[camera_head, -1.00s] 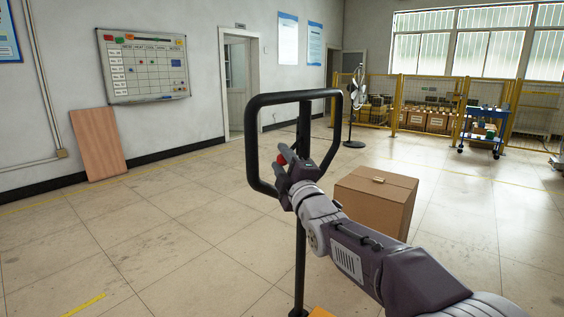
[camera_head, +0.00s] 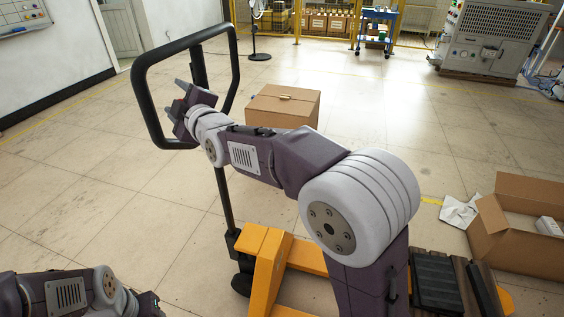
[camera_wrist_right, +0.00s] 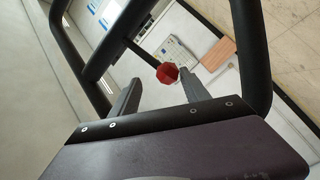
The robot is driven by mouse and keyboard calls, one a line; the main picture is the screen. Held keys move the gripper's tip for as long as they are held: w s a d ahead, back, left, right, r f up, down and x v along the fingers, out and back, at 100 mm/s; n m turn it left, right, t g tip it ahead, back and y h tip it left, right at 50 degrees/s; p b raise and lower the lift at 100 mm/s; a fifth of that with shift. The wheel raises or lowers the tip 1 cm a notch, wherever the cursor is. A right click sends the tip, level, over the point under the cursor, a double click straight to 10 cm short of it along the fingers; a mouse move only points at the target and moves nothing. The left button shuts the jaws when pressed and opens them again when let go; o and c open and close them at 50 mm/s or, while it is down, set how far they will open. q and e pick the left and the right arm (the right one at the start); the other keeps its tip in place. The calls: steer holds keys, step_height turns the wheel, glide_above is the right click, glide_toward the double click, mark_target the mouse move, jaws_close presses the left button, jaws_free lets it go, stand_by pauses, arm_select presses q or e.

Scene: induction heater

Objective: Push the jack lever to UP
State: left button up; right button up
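The black looped handle (camera_head: 147,118) of the yellow pallet jack (camera_head: 270,262) stands upright left of centre in the head view. The jack lever shows in the right wrist view as a dark rod with a red knob (camera_wrist_right: 167,73) inside the loop. My right gripper (camera_head: 183,97) is at the handle loop, fingers spread. In the right wrist view its open fingers (camera_wrist_right: 162,88) stand either side of the knob, which is just beyond or between the tips; contact cannot be told. In the head view the knob is hidden. My left gripper (camera_head: 146,303) is low at the bottom left, fingers not visible.
A closed cardboard box (camera_head: 282,107) stands on the floor behind the handle. An open carton (camera_head: 515,245) is at the right, near dark slats on the jack. A grey machine (camera_head: 490,40) stands at the back right. The floor to the left is clear.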

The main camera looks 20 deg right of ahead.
steer(key=v, duration=0.9)
steer(key=w+d+r+h+p, duration=0.2)
steer(key=d+r+p, duration=0.2)
steer(key=p, duration=0.3)
steer(key=s+d+f+m+g+h+p, duration=0.1)
steer(key=s+d+f+m+g+p, duration=0.4)
steer(key=s+f, duration=0.3)
steer(key=s+d+f+m+g+h+p, duration=0.2)
steer(key=s+d+f+m+g+p, duration=0.3)
steer(key=s+f+g+p, duration=0.2)
step_height(320, 180, down, 2)
steer(key=shift+s+f+p, duration=0.2)
steer(key=shift+s+p, duration=0.6)
steer(key=shift+s, duration=0.4)
steer(key=shift+d, duration=0.15)
